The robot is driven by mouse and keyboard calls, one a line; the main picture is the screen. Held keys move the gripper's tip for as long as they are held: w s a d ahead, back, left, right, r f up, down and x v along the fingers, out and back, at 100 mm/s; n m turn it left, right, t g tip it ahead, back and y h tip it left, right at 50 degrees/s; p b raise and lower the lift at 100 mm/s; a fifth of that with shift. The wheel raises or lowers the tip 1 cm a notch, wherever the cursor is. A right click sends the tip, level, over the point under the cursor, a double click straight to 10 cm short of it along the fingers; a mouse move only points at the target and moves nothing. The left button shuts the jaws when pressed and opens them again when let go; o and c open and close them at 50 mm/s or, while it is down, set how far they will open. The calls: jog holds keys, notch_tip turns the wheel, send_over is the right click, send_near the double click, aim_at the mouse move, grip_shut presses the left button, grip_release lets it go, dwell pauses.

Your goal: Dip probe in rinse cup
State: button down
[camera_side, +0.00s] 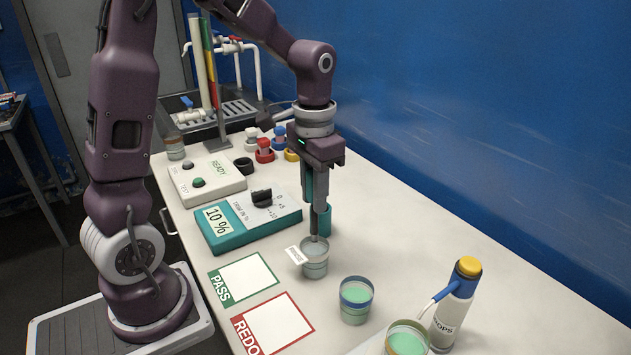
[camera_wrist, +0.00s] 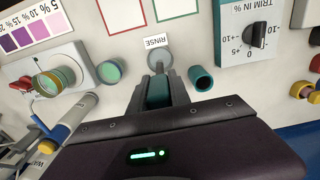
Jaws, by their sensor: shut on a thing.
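The rinse cup (camera_side: 315,266) is a small clear cup with a RINSE label, standing on the white bench; it also shows in the wrist view (camera_wrist: 166,53). My gripper (camera_side: 318,203) points straight down above it, shut on the slim grey probe (camera_side: 314,238). The probe is upright, and its lower end is at the cup's mouth, seemingly inside the rim; the depth of the tip is hard to tell. In the wrist view the probe (camera_wrist: 157,67) lines up with the cup, just beyond my fingers. A teal open tube (camera_side: 326,222) stands just behind my gripper.
Cups of green liquid (camera_side: 356,303) and a DROPS bottle (camera_side: 452,312) stand nearer the camera. The teal trim box (camera_side: 247,222), READY box (camera_side: 207,180), PASS mat (camera_side: 243,278) and REDO mat (camera_side: 272,323) lie left.

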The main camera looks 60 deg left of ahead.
aim_at(315, 241)
jog(key=shift+f, duration=3.85)
dwell(0.3)
notch_tip(315, 241, up, 11)
jog(key=shift+r, duration=0.1)
dwell(0.5)
